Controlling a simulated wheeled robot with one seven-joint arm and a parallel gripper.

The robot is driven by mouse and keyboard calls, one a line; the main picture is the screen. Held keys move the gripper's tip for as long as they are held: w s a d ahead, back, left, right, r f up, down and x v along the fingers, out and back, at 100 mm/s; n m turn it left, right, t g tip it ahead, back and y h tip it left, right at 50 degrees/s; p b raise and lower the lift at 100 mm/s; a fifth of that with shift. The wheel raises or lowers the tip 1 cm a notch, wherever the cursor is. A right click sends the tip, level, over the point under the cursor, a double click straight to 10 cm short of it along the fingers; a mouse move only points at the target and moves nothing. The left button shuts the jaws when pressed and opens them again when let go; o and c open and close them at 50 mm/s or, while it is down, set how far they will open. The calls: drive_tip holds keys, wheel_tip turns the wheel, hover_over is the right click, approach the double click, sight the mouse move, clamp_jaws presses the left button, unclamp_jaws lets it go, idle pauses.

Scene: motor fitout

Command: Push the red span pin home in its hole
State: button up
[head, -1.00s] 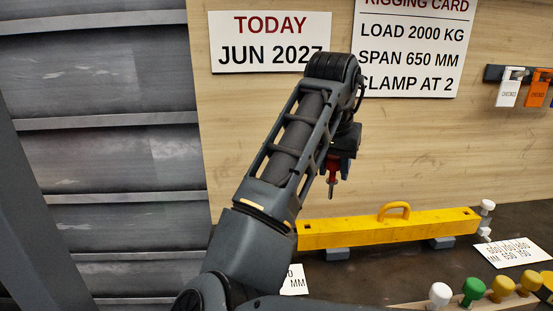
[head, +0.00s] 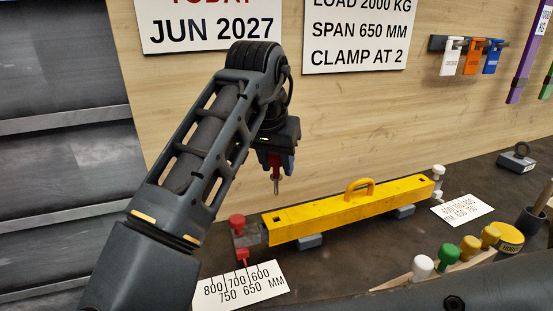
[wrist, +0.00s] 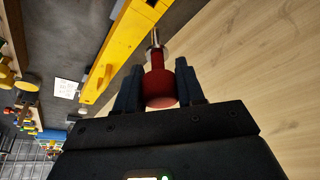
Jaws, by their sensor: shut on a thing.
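My gripper (head: 275,158) is shut on the red span pin (head: 276,174), holding it by its red head with the metal shank pointing down. In the wrist view the red head (wrist: 158,88) sits between both fingers, and the shank points toward the yellow beam. The yellow beam (head: 335,215) lies on grey supports below and to the right of the pin. A grey end piece with a red knob (head: 238,222) and a red pointer (head: 242,256) is at the beam's left end. The pin is in the air, apart from the beam. A dark hole (head: 281,218) shows on the beam's left top.
A scale card (head: 238,286) lies in front of the beam's left end, and another card (head: 462,210) lies at its right. White, green and yellow knobs (head: 447,254) stand at the front right. A wooden board with signs (head: 358,30) rises behind.

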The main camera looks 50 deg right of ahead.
sight(275, 177)
drive_tip(key=shift+f+b, duration=1.75)
drive_tip(key=shift+f, duration=1.1)
drive_tip(key=shift+f+b, duration=1.4)
drive_tip(key=shift+f, duration=1.2)
drive_tip(key=o, duration=1.1)
drive_tip(key=shift+o, duration=0.2)
drive_tip(key=shift+r, duration=0.1)
drive_tip(key=v, duration=0.7)
drive_tip(key=shift+r+p, duration=0.25)
drive_tip(key=shift+p, duration=0.05)
drive_tip(key=shift+s+a, duration=0.1)
drive_tip(key=shift+a, duration=0.05)
